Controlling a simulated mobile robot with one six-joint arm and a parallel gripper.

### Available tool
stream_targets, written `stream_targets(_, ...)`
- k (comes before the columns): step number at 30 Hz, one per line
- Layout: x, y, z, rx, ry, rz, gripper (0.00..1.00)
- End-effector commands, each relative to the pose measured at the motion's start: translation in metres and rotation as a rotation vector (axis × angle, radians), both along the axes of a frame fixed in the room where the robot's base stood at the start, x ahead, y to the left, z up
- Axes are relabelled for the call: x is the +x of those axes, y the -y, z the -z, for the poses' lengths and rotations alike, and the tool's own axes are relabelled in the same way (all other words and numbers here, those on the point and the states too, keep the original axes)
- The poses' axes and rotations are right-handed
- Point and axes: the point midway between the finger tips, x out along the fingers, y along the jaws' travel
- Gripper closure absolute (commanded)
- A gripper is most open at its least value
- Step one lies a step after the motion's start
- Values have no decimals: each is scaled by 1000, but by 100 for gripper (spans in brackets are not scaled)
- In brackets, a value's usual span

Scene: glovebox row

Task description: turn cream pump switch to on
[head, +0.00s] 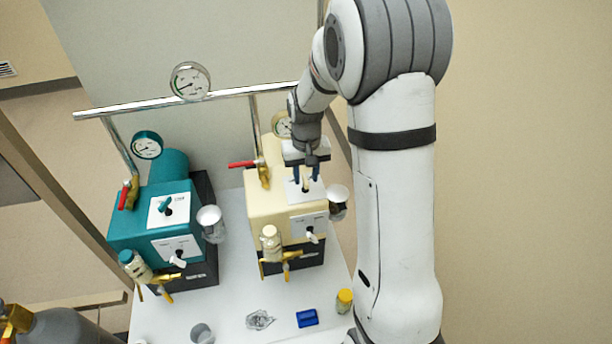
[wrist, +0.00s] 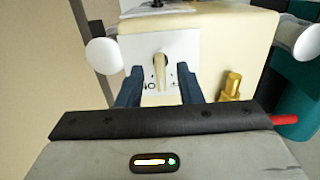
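The cream pump (head: 268,205) stands on the white bench, right of the teal pump. Its top has a white plate with a cream switch lever (wrist: 160,72). My gripper (head: 305,178) is over this plate, fingers pointing down. In the wrist view, my gripper's (wrist: 159,88) two blue fingers stand open on either side of the lever, with a visible gap on each side. Upside-down lettering (wrist: 149,86) that seems to read ON is left of the lever; the marking on the right is too small to read. The lever's exact setting is hard to tell.
The teal pump (head: 150,222) has a similar top switch (head: 166,207). A red-handled valve (head: 243,164) and a gauge (head: 283,127) are close to my gripper. A metal rail (head: 225,94) runs behind. A blue block (head: 307,318) and yellow-capped jar (head: 344,298) lie at the bench front.

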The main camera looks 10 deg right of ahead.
Motion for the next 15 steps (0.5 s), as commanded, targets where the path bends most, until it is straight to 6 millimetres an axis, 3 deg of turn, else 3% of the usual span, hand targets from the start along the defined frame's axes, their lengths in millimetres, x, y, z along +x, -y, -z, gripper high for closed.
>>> stream_targets(6,0,0,15,0,1,0,67)
stream_targets(13,0,0,16,0,1,0,67)
stream_targets(15,0,0,16,0,1,0,72)
